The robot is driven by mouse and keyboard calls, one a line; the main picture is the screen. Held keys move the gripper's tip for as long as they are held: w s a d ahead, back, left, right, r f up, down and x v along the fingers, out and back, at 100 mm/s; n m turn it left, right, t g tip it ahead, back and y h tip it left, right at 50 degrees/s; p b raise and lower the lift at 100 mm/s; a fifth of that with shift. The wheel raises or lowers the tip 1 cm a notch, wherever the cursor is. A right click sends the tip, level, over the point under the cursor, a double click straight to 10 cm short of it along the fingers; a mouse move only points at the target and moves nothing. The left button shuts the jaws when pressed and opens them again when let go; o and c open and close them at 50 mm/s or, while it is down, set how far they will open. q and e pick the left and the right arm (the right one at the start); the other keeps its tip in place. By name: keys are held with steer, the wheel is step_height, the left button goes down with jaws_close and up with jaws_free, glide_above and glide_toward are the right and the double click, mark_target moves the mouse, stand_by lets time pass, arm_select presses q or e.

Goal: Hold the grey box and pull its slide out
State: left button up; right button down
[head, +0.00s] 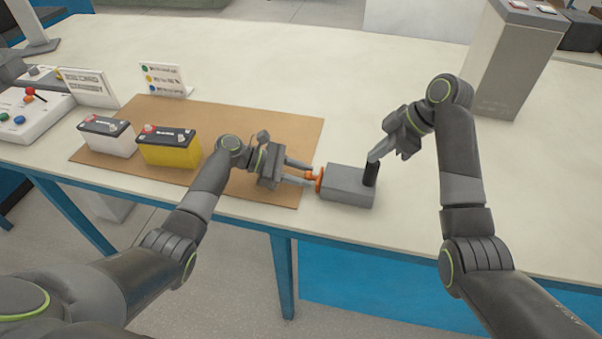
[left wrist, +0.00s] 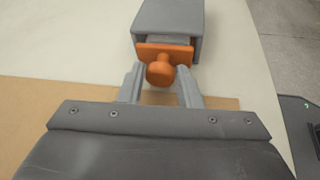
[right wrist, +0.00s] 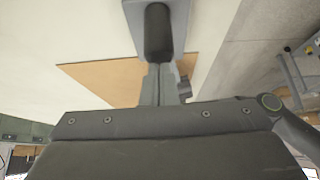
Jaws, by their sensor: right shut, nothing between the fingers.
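The grey box (head: 345,184) stands on the table just right of the brown mat, with an upright black post (head: 371,174) on its right end. Its slide has an orange front with a round knob (left wrist: 160,72) at the left end; a short grey part shows between this front and the box. My left gripper (head: 313,176) is open, with its fingers on either side of the knob and gaps visible in the left wrist view. My right gripper (head: 374,158) is shut and empty, with its fingertips at the top of the black post (right wrist: 158,32); contact is unclear.
A yellow battery (head: 169,149) and a white battery (head: 107,136) stand on the brown mat (head: 240,120). Two small signs (head: 164,80) stand behind them. A tall grey block (head: 510,60) stands at the back right. The table's front edge is close to the box.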

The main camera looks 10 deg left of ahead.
mark_target(284, 171)
arm_select(q)
jaws_close()
steer(key=shift+w+a, duration=0.1)
steer(key=shift+a, duration=2.2)
steer(key=shift+o, duration=2.3)
jaws_free()
steer(key=shift+d, duration=0.1)
steer(key=v, duration=1.2)
steer(key=shift+r, duration=0.1)
